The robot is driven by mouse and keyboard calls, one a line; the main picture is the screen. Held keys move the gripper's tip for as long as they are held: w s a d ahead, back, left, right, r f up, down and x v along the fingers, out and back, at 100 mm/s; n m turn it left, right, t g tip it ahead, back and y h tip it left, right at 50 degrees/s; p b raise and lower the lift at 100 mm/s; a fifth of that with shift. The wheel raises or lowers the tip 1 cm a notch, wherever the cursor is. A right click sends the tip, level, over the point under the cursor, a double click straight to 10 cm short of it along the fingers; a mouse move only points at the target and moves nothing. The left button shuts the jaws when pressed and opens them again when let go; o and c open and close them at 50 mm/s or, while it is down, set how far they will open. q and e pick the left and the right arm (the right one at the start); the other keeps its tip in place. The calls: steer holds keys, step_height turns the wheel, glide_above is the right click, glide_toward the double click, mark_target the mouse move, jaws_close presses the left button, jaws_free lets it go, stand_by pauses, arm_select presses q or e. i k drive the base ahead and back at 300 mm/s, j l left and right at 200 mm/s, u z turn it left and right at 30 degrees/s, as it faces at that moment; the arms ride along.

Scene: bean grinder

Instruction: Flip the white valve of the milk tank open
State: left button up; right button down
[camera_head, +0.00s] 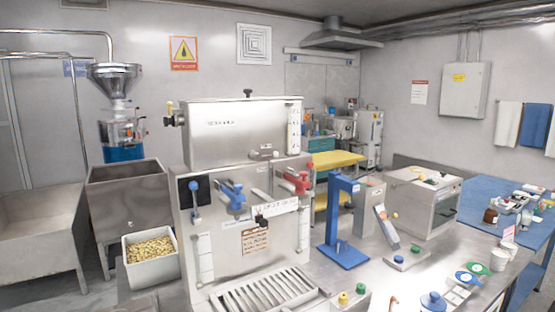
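A steel machine stands in the centre-left, with a box-shaped upper tank (235,128) that has a sight gauge at its right end. Which part is the milk tank is not marked legibly. A small pale grey-white fitting (262,153) sits low on the upper tank's front and may be the white valve; its open or shut position is too small to tell. Below it are a blue-handled valve (232,196) and a red-handled valve (296,181). A black-handled fitting (262,219) is lower in the middle. Neither of my grippers shows in the head view.
A slatted drip tray (265,296) lies before the machine. A white bin of beans (151,266) is at its left. A blue stand (336,215) rises at its right. Small buttons and a blue-lidded item (433,302) occupy the front counter. A blue table (490,214) is far right.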

mark_target(269, 156)
steer(key=i+l, duration=0.1)
steer(key=l, duration=0.3)
steer(key=i+l+u, duration=0.15)
steer(key=l, duration=0.6)
steer(key=u, duration=1.5)
steer(key=i+l, duration=0.05)
